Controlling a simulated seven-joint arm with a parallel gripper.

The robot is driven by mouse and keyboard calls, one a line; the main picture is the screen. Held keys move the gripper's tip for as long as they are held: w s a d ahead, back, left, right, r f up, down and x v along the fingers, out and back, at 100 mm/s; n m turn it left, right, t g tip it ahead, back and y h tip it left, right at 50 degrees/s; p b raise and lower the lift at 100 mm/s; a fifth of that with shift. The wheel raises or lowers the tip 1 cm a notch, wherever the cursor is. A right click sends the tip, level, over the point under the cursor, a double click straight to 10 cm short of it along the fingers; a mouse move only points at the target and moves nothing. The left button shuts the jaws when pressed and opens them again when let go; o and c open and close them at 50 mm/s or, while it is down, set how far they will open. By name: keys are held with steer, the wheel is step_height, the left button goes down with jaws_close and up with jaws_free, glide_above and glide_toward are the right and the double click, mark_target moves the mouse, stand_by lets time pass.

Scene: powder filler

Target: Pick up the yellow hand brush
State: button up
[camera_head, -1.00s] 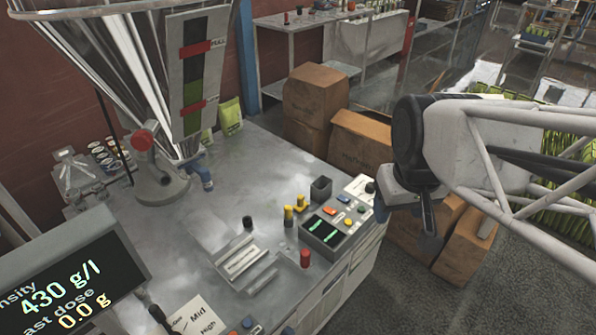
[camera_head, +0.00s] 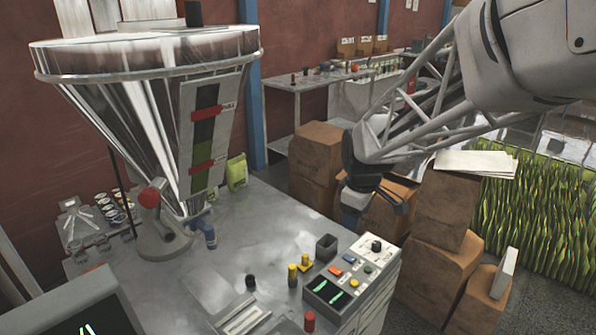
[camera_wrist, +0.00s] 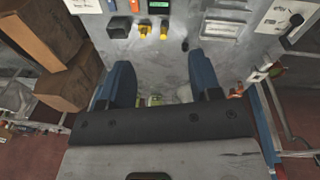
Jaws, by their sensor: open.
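I cannot clearly make out a yellow hand brush. Two small yellow objects stand on the metal table beside the control box: a yellow cylinder (camera_head: 292,275) and a yellow piece with a flat base (camera_head: 306,263). Both are too small to identify as a brush. Yellow items (camera_wrist: 146,28) also show near the top of the wrist view. My gripper (camera_head: 374,208) is open and empty, in front of the cardboard boxes beyond the table's right side. In the wrist view, my blue fingers (camera_wrist: 158,62) are wide apart, with pale, unclear items seen between them.
The control box (camera_head: 340,285), a dark square cup (camera_head: 326,247) and a red-topped cylinder (camera_head: 309,321) stand near the table's right edge. The hopper (camera_head: 150,110) rises at the left. Cardboard boxes (camera_head: 318,160) stand behind. The table's middle (camera_head: 245,235) is mostly clear.

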steer(key=w+a+f+n, duration=0.2)
steer(key=w+f+n, duration=0.2)
steer(key=w+f, duration=0.45)
steer(key=n+g, duration=0.2)
steer(key=n, duration=1)
glide_above(305, 255)
steer(key=f, duration=2.6)
steer(key=shift+d, duration=0.35)
steer(key=shift+f, duration=0.35)
steer(key=shift+f, duration=0.1)
steer(key=shift+a+f, duration=0.1)
steer(key=shift+f, duration=1.1)
steer(key=shift+f, duration=0.1)
steer(key=shift+a+f, duration=0.2)
steer(key=shift+f, duration=2.3)
